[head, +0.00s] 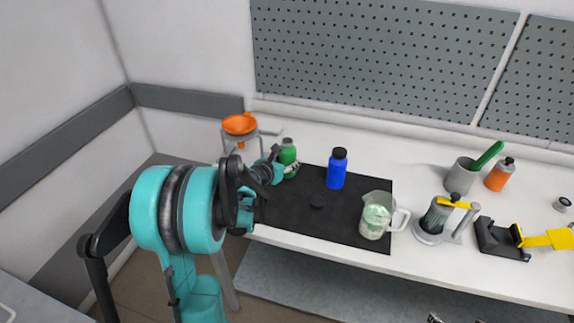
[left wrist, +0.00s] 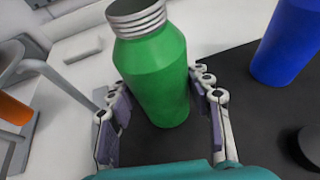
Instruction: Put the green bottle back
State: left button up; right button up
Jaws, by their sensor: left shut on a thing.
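The green bottle (head: 288,152) stands upright at the back left of the black mat (head: 350,226). In the left wrist view the green bottle (left wrist: 158,75) shows a bare silver threaded neck, with no cap on it. My left gripper (head: 282,172) is shut on the bottle's body from the front. In the left wrist view its fingers (left wrist: 160,100) lie on both sides of the bottle. I cannot tell whether the bottle's base touches the mat. Only small grey tips, perhaps of my right gripper (head: 457,319), show at the bottom edge.
A blue bottle (head: 336,169), a dark round cap (head: 317,202) and a beaker (head: 374,220) are on the mat. An orange funnel (head: 239,124) on a stand is left of the green bottle. Further right are a grey cup (head: 461,177), an orange bottle (head: 499,176) and yellow-handled devices.

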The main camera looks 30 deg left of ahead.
pick_arm(q)
jog(key=shift+f, duration=0.15)
jog(key=shift+f, duration=0.1)
jog(key=o, duration=1.4)
jog(key=shift+c, duration=0.2)
